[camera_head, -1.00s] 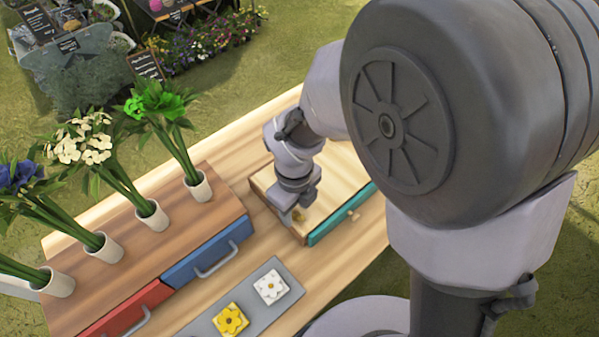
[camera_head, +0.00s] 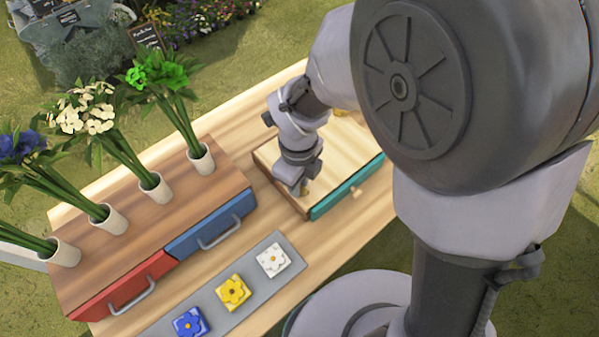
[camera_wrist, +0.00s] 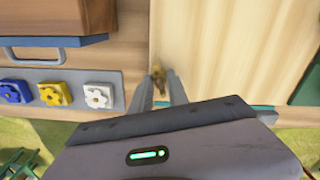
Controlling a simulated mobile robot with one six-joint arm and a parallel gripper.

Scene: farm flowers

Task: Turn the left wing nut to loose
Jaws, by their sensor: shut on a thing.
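The left wing nut (camera_wrist: 158,71) is a small brass piece on the pale wooden box with a teal front (camera_head: 340,150), near the box's left edge. In the wrist view it sits between the fingertips of my gripper (camera_wrist: 160,82), which is shut on it. In the head view my gripper (camera_head: 299,189) points down at the box's near left corner, and only a bit of brass shows beside the fingers. The nut's exact angle is mostly hidden by the fingers.
A brown cabinet with a blue drawer (camera_head: 212,225) and a red drawer (camera_head: 125,287) stands left of the box, with potted flowers on top. A grey tray (camera_head: 208,300) with white, yellow and blue flower tiles lies in front. Bare tabletop separates cabinet and box.

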